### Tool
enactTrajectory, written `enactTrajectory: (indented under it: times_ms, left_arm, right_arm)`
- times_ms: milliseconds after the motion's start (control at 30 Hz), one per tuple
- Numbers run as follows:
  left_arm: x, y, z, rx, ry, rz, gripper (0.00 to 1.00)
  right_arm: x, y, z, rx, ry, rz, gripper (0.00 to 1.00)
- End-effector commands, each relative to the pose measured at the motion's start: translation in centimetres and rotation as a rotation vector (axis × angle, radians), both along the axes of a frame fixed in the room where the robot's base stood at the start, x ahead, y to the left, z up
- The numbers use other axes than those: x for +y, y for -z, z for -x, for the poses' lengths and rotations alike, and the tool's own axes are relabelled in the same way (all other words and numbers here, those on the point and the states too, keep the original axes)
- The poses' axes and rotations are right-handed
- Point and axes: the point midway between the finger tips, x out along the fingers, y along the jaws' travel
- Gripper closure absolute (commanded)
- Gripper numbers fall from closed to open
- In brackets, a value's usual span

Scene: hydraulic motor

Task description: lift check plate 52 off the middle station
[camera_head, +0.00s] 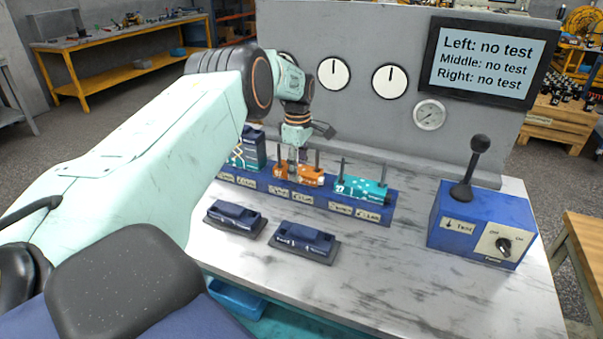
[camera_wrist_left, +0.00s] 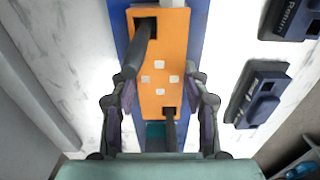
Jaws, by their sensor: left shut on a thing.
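An orange plate (camera_head: 299,174) sits at the middle station of a long blue base (camera_head: 318,198); I take it as check plate 52, though no number is readable on it. In the left wrist view the orange plate (camera_wrist_left: 160,90) has pale square dots and two square holes, with a dark post through each. My left gripper (camera_head: 300,160) comes down over it from above. In the wrist view the left gripper's fingers (camera_wrist_left: 161,112) stand on either side of the plate, shut on it. The arm and gripper hide part of the plate. My right gripper does not show.
A teal plate marked 27 (camera_head: 360,188) sits at the right station between posts. Two dark blue blocks (camera_head: 235,218) (camera_head: 305,240) lie in front.

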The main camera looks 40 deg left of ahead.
Motion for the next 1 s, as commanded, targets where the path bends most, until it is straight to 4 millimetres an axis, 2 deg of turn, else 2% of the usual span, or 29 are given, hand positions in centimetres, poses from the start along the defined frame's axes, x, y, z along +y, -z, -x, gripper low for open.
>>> enactTrajectory:
  times_ms: [367, 1000]
  left_arm:
    - [0.0, -0.5, -0.1, -0.002, 0.000, -0.001, 1.00]
    - [0.0, -3.7, -0.1, -0.002, 0.000, -0.001, 1.00]
  right_arm:
    - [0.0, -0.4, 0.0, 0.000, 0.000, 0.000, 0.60]
    - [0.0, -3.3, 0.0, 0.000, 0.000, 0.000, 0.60]
